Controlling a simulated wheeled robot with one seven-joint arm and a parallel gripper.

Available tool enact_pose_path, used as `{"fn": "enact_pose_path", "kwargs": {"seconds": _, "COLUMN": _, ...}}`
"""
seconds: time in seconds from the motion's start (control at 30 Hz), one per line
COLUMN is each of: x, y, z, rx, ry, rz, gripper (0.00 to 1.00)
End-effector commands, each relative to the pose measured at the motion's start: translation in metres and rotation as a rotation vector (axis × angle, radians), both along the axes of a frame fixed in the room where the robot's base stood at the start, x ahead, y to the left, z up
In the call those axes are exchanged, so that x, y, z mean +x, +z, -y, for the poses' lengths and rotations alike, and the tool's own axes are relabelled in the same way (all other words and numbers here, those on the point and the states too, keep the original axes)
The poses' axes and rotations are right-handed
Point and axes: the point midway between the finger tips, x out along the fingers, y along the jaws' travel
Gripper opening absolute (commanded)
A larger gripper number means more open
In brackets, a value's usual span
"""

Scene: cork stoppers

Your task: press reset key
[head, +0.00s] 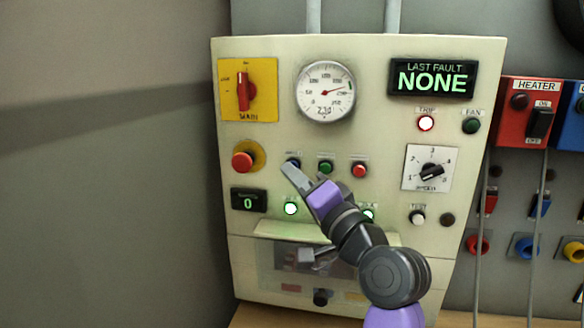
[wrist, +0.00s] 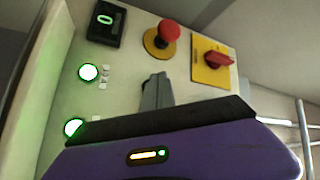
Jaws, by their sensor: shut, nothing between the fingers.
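A cream control panel (head: 225,150) fills the middle of the head view. Below its gauge is a row of small push buttons: a dark blue one (head: 294,162), a green one (head: 325,167) and a red one (head: 359,170). Their labels are too small to read, so I cannot tell which is the reset key. My gripper (head: 288,170) is shut and empty, its tip at the lower edge of the dark blue button, partly covering it. I cannot tell if they touch. In the wrist view my shut fingers (wrist: 155,88) point at the panel, hiding the button.
A red mushroom button (head: 242,161) and a counter reading 0 (head: 248,200) are left of the gripper. Above are the red main switch (head: 244,90), a gauge (head: 326,92) and a display reading NONE (head: 432,80). The trip lamp (head: 426,123) is lit.

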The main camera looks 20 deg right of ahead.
Motion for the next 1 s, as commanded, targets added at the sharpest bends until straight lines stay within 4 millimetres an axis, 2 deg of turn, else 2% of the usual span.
{"fn": "enact_pose_path", "kwargs": {"seconds": 1.0, "x": 0.0070, "y": -0.0004, "z": 0.0049, "rx": 0.000, "ry": -0.001, "rz": -0.001, "gripper": 0.00}}
